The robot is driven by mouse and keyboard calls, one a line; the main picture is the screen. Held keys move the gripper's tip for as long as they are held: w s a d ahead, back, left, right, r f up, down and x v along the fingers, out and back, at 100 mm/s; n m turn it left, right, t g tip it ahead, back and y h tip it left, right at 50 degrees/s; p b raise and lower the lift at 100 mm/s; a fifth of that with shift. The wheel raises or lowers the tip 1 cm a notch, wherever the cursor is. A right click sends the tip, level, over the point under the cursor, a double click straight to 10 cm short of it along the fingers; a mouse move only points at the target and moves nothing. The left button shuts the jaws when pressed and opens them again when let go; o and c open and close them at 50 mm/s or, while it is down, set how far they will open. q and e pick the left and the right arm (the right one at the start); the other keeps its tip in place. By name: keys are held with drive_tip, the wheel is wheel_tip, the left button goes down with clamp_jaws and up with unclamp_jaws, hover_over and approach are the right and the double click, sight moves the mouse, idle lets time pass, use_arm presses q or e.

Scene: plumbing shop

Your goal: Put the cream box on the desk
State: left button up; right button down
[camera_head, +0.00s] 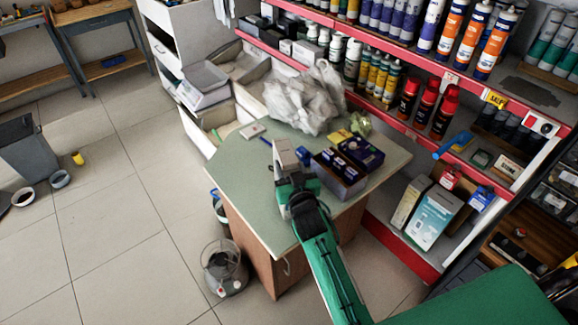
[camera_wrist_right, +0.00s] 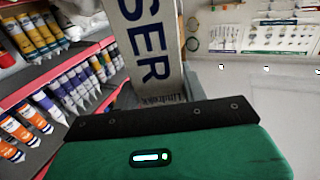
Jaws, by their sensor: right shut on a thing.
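The cream box (camera_head: 284,153) is at the end of my right arm, over the middle of the desk (camera_head: 238,168) in the head view. My right gripper (camera_head: 291,172) is shut on it. In the right wrist view the cream box (camera_wrist_right: 150,45) stands up beyond the dark gripper edge, with large dark letters "SER" on its face. Its lower end is hidden by the gripper. I cannot tell whether the box touches the desk top. The desk has a pale green top and brown sides. My left gripper is not in view.
An open carton (camera_head: 340,176) of dark blue packs and a crumpled plastic bag (camera_head: 305,100) occupy the desk's right and back. A small pale box (camera_head: 252,131) lies at the back left. The desk's left and front are bare. Red-edged shelves (camera_head: 400,150) stand behind.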

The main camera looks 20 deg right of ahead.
drive_tip(key=shift+f, duration=0.15)
drive_tip(key=c, duration=0.8)
unclamp_jaws()
drive_tip(key=shift+r, duration=0.3)
drive_tip(key=s+b, duration=0.2)
drive_tip(key=s, duration=1)
drive_tip(key=shift+a+f, duration=0.15)
drive_tip(key=shift+a, duration=0.1)
